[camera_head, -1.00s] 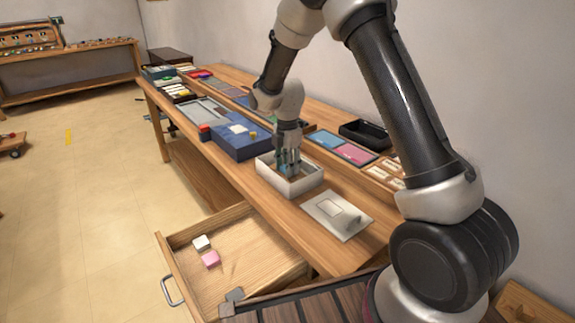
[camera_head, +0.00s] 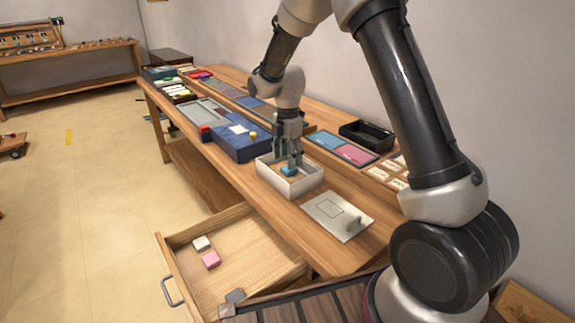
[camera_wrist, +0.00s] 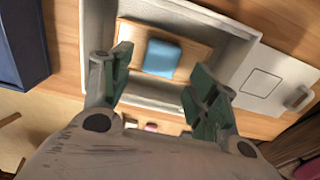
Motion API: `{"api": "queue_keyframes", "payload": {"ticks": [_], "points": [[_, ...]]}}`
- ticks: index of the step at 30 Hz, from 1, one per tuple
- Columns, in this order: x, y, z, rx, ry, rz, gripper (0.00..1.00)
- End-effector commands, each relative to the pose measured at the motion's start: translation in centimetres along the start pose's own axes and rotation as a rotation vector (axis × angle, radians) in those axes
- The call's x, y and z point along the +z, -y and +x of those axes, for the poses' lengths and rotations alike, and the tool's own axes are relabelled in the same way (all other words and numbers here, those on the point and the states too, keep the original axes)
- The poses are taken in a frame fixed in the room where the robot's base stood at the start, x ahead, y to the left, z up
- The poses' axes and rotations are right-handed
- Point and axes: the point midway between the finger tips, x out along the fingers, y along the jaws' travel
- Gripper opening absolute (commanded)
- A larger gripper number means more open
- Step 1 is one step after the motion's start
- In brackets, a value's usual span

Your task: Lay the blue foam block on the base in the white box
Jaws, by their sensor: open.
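The blue foam block (camera_wrist: 162,58) lies on the wooden base (camera_wrist: 190,52) inside the white box (camera_wrist: 97,30). In the head view the block (camera_head: 289,170) shows as a small blue patch inside the white box (camera_head: 305,186). My gripper (camera_wrist: 160,88) is open and empty, its green-padded fingers spread wide with the block visible between and beyond them. In the head view my gripper (camera_head: 288,157) is just above the box. The block appears apart from both fingers and looks flat on the base.
A white lid with a handle (camera_head: 335,214) lies right of the box. A blue box (camera_head: 240,147) stands left of it. A black tray (camera_head: 367,135) stands behind. Below, an open drawer (camera_head: 238,254) holds a white block (camera_head: 201,243) and a pink block (camera_head: 211,260).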

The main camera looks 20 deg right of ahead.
Motion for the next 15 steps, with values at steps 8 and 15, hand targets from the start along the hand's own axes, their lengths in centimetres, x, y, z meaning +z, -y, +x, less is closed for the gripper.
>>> {"api": "queue_keyframes", "payload": {"ticks": [8,15], "points": [[0.0,-0.1,-6.2,0.003,0.000,0.000,0.60],[0.0,0.0,-8.3,0.000,0.000,0.000,0.60]]}}
